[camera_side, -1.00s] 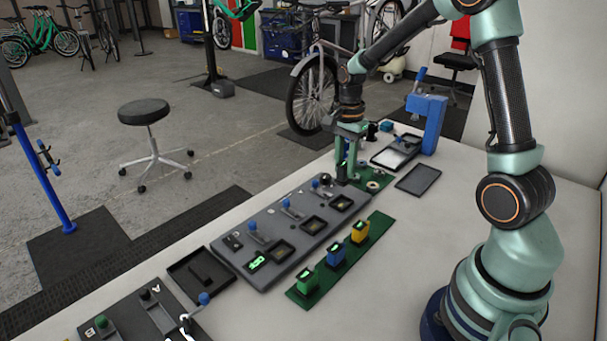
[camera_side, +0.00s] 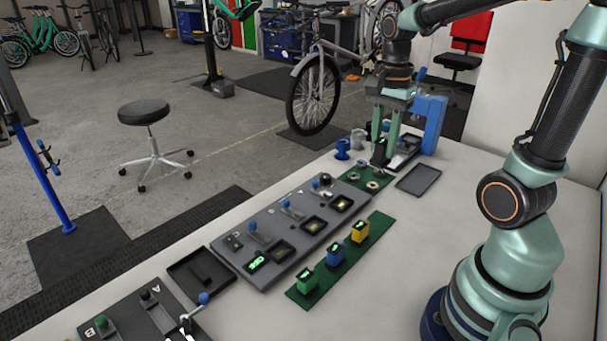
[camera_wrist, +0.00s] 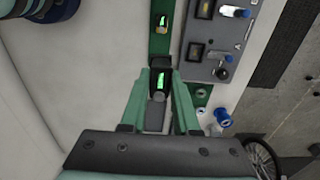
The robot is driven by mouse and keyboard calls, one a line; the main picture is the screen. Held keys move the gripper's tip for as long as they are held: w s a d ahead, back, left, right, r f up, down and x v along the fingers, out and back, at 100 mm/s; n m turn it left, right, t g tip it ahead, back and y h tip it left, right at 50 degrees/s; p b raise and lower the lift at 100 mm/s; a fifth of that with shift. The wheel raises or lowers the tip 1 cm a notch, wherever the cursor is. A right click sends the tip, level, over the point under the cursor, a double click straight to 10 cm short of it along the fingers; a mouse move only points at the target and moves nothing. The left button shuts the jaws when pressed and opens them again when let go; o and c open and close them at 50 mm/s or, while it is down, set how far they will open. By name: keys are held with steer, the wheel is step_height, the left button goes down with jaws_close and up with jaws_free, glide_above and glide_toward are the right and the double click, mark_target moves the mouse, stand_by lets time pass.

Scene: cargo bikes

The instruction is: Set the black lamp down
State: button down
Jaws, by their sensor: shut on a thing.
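The black lamp (camera_wrist: 157,95) is a small dark block with a lit green face, between my gripper's fingers in the wrist view. My gripper (camera_side: 383,160) is shut on it at the far end of the bench, by the framed tray and the blue press. In the side view the lamp (camera_side: 379,157) is mostly hidden by the fingers, and I cannot tell how high it is. In the wrist view my gripper (camera_wrist: 159,78) shows its two green fingers on either side of it.
The blue press (camera_side: 430,125) stands close right of my gripper. A blue cup (camera_side: 342,149) and a grey cup stand left. A grey panel (camera_side: 262,222) and a green strip with green, blue and yellow lamps (camera_side: 360,231) lie nearer. A shallow black tray (camera_side: 418,180) lies to the right.

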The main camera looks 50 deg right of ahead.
step_height(320, 180, down, 19)
steer(key=shift+r, duration=0.2)
stand_by(0.3)
steer(key=shift+f, duration=0.15)
steer(key=c, duration=0.7)
jaws_free()
steer(key=shift+o, duration=0.2)
